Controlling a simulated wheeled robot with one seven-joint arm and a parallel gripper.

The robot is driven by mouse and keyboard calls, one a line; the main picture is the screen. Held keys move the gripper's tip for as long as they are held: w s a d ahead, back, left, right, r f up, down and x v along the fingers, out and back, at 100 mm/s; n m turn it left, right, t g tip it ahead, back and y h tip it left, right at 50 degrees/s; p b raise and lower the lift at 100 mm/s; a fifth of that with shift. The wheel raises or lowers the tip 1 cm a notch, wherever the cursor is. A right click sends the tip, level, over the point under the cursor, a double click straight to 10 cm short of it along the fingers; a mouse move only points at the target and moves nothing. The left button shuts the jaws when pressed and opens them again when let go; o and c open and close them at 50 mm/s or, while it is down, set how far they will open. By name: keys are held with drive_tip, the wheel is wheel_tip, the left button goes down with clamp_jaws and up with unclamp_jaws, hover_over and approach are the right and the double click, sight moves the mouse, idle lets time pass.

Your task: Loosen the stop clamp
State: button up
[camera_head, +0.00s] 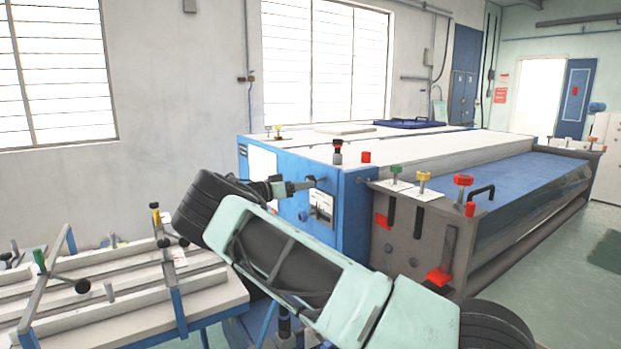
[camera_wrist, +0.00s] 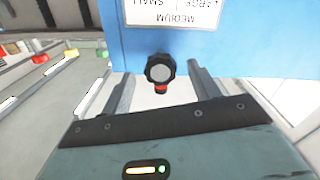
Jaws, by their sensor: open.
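A black lobed knob with a red-orange collar (camera_wrist: 160,68) shows in the wrist view in front of a blue panel; it looks like the clamp knob. My gripper (camera_wrist: 160,92) is open, with one grey finger on each side of the knob and space between fingers and knob. Whether a finger touches the knob cannot be told. In the head view my gripper (camera_head: 301,186) reaches right to the blue panel (camera_head: 347,225), close to a small dark knob (camera_head: 322,182) above a white label. The same size label (camera_wrist: 172,12) appears upside down in the wrist view.
A grey machine (camera_head: 430,235) with green (camera_head: 397,170), yellow (camera_head: 424,178) and red knobs (camera_head: 463,181) stands right of the blue cabinet. A slatted bench (camera_head: 130,290) is at left. Floor at far right is open.

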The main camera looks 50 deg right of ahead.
drive_tip(key=shift+p+x, duration=0.55)
drive_tip(key=shift+x, duration=1.45)
drive_tip(key=c, duration=1)
